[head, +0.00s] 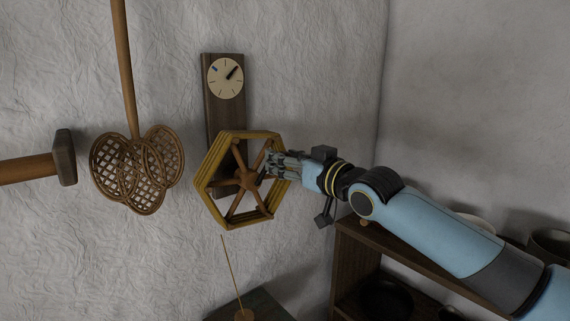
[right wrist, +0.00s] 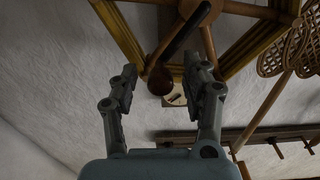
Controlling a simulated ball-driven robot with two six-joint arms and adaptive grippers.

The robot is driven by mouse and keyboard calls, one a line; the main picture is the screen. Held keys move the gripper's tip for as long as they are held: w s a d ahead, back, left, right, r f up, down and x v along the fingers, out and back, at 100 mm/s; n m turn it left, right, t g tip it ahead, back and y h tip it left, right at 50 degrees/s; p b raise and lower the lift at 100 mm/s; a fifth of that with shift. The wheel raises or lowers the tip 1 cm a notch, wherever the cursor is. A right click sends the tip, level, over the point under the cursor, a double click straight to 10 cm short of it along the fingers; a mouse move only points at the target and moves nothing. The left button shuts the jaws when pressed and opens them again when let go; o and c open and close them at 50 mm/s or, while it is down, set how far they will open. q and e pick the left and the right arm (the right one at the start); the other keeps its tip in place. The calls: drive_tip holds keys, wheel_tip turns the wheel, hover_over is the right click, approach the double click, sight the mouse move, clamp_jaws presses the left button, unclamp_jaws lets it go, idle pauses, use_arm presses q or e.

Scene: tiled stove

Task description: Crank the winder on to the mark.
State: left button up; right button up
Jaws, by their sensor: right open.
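The winder (head: 207,172) is a hexagonal yellow wooden frame with brown spokes, mounted on a dark upright board (head: 226,122) on the wall. Above it, a cream dial (head: 225,78) has a blue mark at its upper left; its dark hand points to the upper right. My right gripper (head: 272,166) is at the right side of the winder, near its hub. In the right wrist view its jaws are apart, with a round brown crank knob (right wrist: 160,82) between or just beyond the fingertips; contact cannot be told. My left gripper is out of view.
A woven beater (head: 137,170) hangs left of the winder, beside a hammer (head: 66,157). A dark wooden shelf (head: 357,240) with bowls stands below my right arm. A thin rod (head: 232,275) rises from a dark block below the winder.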

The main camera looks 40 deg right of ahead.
drive_tip(key=shift+w, duration=0.2)
clamp_jaws()
idle(0.4)
